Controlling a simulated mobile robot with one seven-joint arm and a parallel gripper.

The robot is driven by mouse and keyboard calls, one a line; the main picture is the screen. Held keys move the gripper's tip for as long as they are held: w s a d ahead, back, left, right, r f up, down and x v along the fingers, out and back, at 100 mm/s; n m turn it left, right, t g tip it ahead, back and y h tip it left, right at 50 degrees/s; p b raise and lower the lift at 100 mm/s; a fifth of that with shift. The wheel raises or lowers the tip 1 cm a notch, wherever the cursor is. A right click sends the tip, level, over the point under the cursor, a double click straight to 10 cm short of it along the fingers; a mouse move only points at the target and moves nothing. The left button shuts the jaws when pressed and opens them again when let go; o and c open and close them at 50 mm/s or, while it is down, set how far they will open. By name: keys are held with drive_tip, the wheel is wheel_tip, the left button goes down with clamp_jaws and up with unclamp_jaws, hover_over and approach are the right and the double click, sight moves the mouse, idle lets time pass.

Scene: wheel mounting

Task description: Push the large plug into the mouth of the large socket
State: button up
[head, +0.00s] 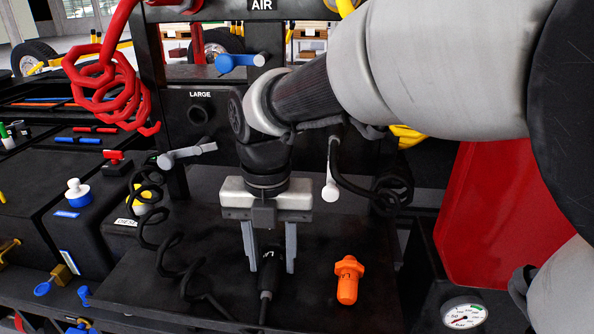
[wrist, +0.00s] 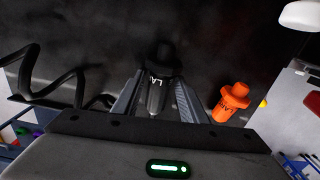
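A black plug (head: 268,266) marked with white letters starting "L" is at the workbench top, with a black cable at its lower end. In the wrist view the plug (wrist: 156,97) shows "LA". My gripper (head: 269,268) points down with one finger on each side of the plug. Gaps show between the fingers and the plug, so it is open around it; it also shows in the wrist view (wrist: 156,100). The large socket (head: 199,114) is a dark round mouth in the upright panel under the "LARGE" label, up and left of my gripper.
A coiled black cable (head: 165,240) lies left. A red body (head: 500,215) stands right.

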sight(272, 257)
clamp_jaws()
wheel_tip(272, 257, up, 10)
drive_tip(key=p, duration=0.1)
drive_tip(key=shift+p, duration=0.35)
drive_tip(key=shift+c, duration=1.3)
unclamp_jaws()
clamp_jaws()
